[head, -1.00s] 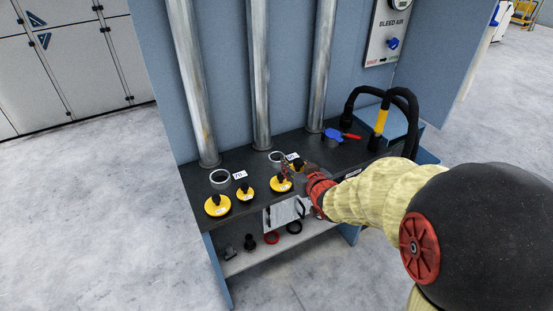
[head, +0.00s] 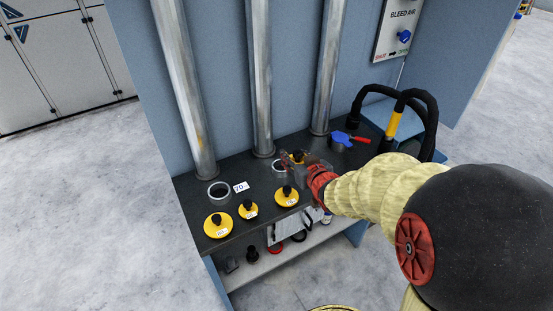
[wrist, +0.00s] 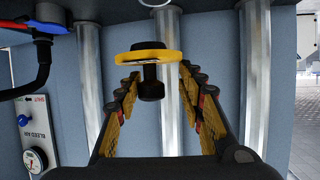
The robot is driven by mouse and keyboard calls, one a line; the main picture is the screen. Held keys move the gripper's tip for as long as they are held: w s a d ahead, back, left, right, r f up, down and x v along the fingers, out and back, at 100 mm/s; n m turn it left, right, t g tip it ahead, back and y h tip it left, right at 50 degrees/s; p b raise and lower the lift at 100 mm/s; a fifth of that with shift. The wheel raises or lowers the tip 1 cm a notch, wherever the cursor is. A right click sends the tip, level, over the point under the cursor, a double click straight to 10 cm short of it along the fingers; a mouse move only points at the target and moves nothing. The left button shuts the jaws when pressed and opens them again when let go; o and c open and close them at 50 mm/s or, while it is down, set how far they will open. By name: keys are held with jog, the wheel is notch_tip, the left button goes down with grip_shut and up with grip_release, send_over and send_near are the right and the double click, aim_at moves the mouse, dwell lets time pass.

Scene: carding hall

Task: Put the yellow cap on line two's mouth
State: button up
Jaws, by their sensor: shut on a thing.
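My gripper (head: 308,164) is shut on a yellow cap (head: 297,157) with a black knob. The wrist view shows the cap (wrist: 150,57) nearly edge-on, its knob between the fingers (wrist: 160,85). In the head view the held cap appears just right of and slightly above the middle open mouth (head: 279,168), a pale ring at the foot of the middle pipe. My gripper hides part of that ring and any tag there. The cap looks apart from the ring; its height above the bench is hard to tell.
Three other yellow caps (head: 218,226) stand along the bench front (head: 215,242). The left mouth (head: 219,190) is open, with a white tag beside it. A blue fitting with a red handle (head: 342,138) is at the right pipe. Black hoses (head: 424,110) loop at right. Small parts lie below.

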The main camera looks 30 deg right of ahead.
jog(key=shift+w+d+f+b, duration=0.3)
jog(key=shift+w+f+b, duration=0.65)
jog(key=shift+w+f, duration=1.3)
jog(key=shift+w+d+f+b, duration=0.25)
jog(key=shift+w+f+b, duration=0.75)
jog(key=shift+w+f, duration=1.25)
jog(key=shift+w+d+f+b, duration=0.3)
jog(key=shift+w+f+b, duration=0.65)
jog(key=shift+w+f, duration=1.3)
jog(key=shift+w+r, duration=0.3)
jog(key=shift+w, duration=0.05)
jog(key=shift+f+b, duration=0.5)
jog(key=shift+f, duration=0.1)
jog(key=o, duration=1.2)
jog(key=shift+o, duration=0.2)
